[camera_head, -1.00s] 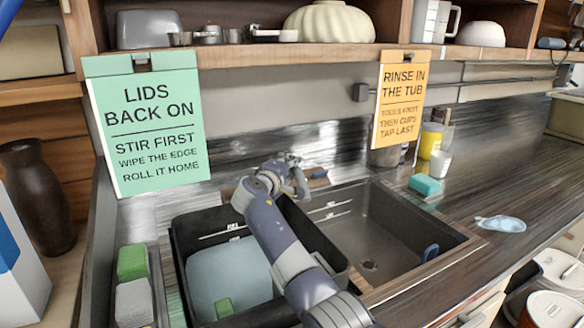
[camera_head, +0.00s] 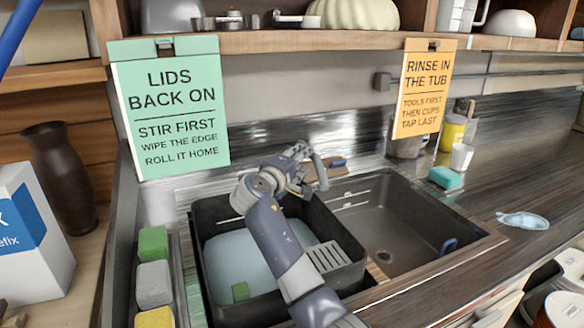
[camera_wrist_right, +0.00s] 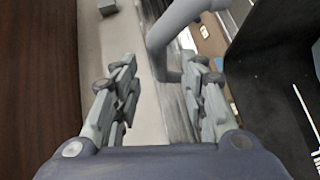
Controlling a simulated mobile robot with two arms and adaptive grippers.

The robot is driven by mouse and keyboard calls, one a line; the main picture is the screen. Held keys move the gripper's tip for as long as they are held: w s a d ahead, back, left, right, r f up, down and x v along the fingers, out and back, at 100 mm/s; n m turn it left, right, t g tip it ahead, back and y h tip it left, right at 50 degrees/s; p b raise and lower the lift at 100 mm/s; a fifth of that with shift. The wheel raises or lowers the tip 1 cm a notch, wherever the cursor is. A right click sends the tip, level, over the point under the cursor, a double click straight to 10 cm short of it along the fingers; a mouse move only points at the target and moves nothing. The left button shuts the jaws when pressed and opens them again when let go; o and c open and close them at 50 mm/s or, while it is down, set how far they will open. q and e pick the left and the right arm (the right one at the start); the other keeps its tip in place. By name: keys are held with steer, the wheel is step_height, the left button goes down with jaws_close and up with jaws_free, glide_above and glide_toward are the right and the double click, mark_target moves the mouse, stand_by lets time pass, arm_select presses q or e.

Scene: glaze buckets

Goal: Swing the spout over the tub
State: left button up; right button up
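The black tub (camera_head: 200,262) stands in the left part of the sink, with pale blue water (camera_head: 240,258) in it. A grey curved spout (camera_head: 319,170) rises at the back of the sink, near the tub's back right corner, partly hidden by my gripper. My right gripper (camera_head: 298,180) is at the back of the tub, close beside the spout. In the right wrist view its two fingers are apart, and the spout (camera_wrist_right: 163,42) shows between and just beyond the fingertips. Whether a finger touches it I cannot tell. My left gripper is not in view.
A bare basin (camera_head: 395,225) lies right of the tub. Green, grey and yellow sponges (camera_head: 154,285) line the left edge. A teal sponge (camera_head: 445,177) and cups (camera_head: 461,157) stand on the right counter. Two signs (camera_head: 170,110) hang from the shelf (camera_head: 300,42) above.

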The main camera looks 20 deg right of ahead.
steer(key=shift+v, duration=2.65)
